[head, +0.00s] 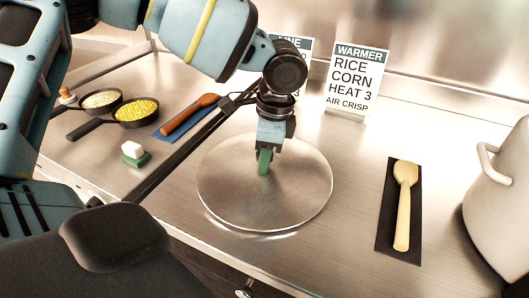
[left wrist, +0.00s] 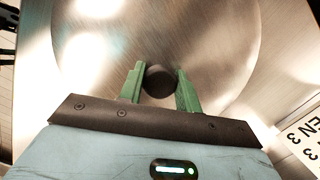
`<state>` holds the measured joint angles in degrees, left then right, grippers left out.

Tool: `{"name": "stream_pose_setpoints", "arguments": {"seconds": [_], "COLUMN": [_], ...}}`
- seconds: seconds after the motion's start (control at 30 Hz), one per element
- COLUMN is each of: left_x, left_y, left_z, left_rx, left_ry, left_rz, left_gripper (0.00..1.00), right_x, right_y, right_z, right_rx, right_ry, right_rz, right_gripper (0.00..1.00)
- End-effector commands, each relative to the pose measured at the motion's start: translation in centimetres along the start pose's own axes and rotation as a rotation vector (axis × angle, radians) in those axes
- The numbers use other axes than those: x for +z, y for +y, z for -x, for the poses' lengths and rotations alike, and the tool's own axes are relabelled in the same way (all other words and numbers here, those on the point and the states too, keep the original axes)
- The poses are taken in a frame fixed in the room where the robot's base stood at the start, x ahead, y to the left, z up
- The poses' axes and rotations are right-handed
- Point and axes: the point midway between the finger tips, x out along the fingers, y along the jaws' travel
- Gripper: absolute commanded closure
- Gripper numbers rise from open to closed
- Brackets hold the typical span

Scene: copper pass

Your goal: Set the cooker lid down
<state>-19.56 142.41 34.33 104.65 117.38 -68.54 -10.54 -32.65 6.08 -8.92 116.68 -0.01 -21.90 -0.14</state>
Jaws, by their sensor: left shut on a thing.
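The cooker lid (head: 305,190) is a round, shiny metal disc over the middle of the counter, lying about level. My left gripper (head: 264,165) comes down on its centre from above. In the left wrist view, the green fingers of the left gripper (left wrist: 159,80) are on either side of the lid's dark round knob (left wrist: 160,88), shut on it. The lid (left wrist: 225,45) fills most of that view. Its near rim is close to the counter; I cannot tell whether it touches. My right gripper is not in view.
A spatula on a dark mat (head: 385,243) lies right of the lid, and a pale pot (head: 500,215) stands at the right edge. A warmer sign (head: 356,85) stands behind.

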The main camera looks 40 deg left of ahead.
Motion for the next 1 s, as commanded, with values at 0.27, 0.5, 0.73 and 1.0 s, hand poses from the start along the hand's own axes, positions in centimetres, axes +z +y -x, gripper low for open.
{"name": "stream_pose_setpoints", "arguments": {"seconds": [0.27,0.5,0.73,1.0], "left_x": [-0.1,-0.1,0.0,-0.1], "left_y": [0.0,0.0,0.0,0.0], "left_z": [-0.3,-0.3,-0.2,2.9], "left_rx": [0.000,0.001,0.000,-0.003], "left_ry": [0.001,0.000,0.001,0.004], "left_rz": [0.000,0.000,0.000,0.000], "left_gripper": [1.00,0.45,0.45,0.45], "right_x": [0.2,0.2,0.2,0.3], "right_y": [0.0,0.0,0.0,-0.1], "right_z": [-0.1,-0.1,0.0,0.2], "right_rx": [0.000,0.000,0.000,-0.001], "right_ry": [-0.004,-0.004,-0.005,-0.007], "right_rz": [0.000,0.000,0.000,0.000], "right_gripper": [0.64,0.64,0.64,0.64]}}
